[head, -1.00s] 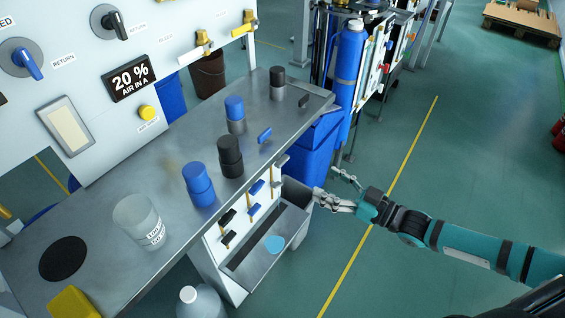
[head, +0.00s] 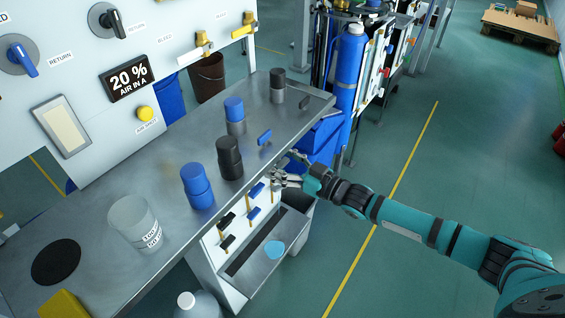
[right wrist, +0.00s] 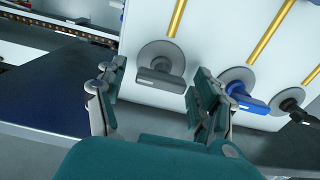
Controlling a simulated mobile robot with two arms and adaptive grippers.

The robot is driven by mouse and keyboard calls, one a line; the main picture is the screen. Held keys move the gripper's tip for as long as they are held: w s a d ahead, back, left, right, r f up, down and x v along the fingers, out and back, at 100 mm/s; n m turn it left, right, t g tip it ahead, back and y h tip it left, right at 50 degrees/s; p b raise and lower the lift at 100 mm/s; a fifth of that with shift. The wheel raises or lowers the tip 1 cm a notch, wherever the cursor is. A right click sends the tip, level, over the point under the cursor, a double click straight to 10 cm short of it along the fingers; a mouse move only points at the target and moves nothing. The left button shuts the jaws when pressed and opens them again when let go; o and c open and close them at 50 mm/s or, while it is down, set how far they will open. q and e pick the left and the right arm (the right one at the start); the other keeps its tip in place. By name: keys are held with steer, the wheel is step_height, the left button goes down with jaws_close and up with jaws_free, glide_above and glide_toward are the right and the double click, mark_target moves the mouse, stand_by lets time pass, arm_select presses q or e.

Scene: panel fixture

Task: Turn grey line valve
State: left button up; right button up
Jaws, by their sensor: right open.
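The grey valve (right wrist: 160,78) has a flat grey handle on a round grey base, on the white panel below a yellow pipe, in the right wrist view. My right gripper (right wrist: 156,74) is open, with one finger on each side of the grey handle in the picture. I cannot tell whether either finger touches it. In the head view my right gripper (head: 286,169) is at the right end of the valve panel under the bench top, and it hides the grey valve there. My left gripper is not in view.
A blue valve (right wrist: 243,92) is close beside the right finger, with a black valve (right wrist: 292,106) beyond it. Above is the metal bench top (head: 180,160) with blue and black knobs. A grey trough (head: 268,262) is below. Open floor lies right.

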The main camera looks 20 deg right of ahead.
steer(key=c, duration=1.2)
